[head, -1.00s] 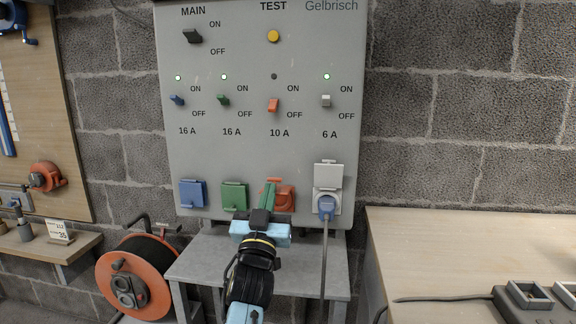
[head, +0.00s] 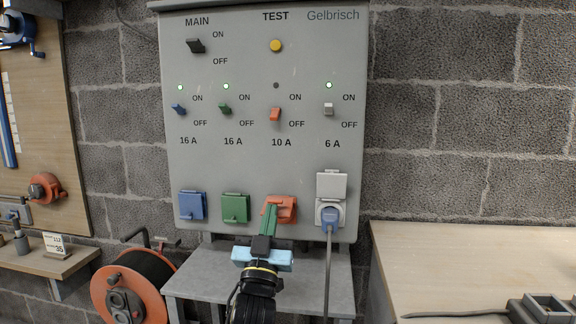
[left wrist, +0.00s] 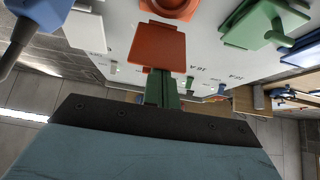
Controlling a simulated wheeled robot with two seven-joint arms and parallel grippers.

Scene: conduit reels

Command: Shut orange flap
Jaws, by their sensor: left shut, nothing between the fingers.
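The orange flap (head: 287,203) is at the bottom row of the grey panel, under the 10 A switch. In the left wrist view the flap (left wrist: 158,46) stands out from the panel, with the round orange socket (left wrist: 170,7) uncovered beside it. My left gripper (head: 269,212) is shut and empty, its green fingers in front of the flap in the head view. In the left wrist view the fingers (left wrist: 163,84) reach the flap's near edge; I cannot tell whether they touch. My right gripper is not in view.
The blue flap (head: 192,206) and green flap (head: 235,208) lie to the left. At the right, a blue plug (head: 330,216) with a hanging cable sits under the raised white flap (head: 332,185). A grey shelf (head: 200,281) stands below, with an orange reel (head: 125,290) left of it.

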